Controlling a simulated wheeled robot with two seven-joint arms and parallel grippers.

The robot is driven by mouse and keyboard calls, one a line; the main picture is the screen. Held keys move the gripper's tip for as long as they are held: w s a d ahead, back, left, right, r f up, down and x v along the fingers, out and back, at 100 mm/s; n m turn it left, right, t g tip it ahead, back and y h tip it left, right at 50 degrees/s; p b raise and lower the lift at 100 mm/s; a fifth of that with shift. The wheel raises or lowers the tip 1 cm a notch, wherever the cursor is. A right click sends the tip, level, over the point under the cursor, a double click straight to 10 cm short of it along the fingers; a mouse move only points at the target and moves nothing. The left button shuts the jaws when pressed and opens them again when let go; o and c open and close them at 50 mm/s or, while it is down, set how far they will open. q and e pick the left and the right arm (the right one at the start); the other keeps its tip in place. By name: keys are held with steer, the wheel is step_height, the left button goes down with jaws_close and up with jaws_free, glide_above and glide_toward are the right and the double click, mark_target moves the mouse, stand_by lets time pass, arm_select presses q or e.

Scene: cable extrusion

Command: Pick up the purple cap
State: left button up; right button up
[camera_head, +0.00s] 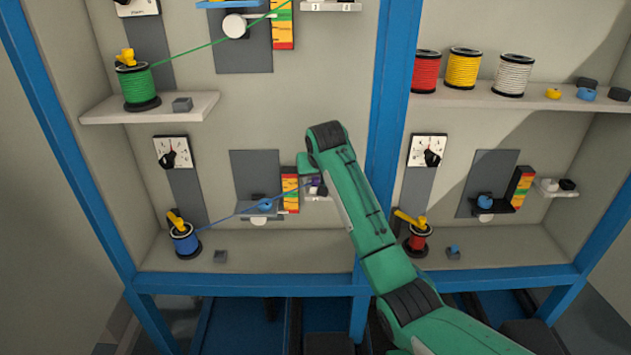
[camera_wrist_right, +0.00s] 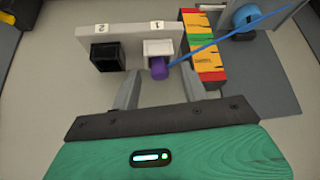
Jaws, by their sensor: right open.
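The purple cap (camera_wrist_right: 160,70) sits at the white holder marked 1 (camera_wrist_right: 157,48) in the right wrist view. In the head view only a small part of the purple cap (camera_head: 316,182) shows beside my right arm. My right gripper (camera_wrist_right: 169,90) is open, with one finger on each side of the cap and a gap to both. In the head view the right gripper (camera_head: 308,168) is mostly hidden by its own wrist. My left gripper is not in view.
A black block (camera_wrist_right: 107,57) sits at position 2, left of the cap. A blue cable (camera_wrist_right: 225,38) runs close by on the right, past the striped block (camera_wrist_right: 203,48).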

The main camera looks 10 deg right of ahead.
jaws_close()
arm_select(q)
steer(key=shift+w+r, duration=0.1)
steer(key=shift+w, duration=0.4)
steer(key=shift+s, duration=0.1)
arm_select(e)
steer(key=shift+r, duration=0.1)
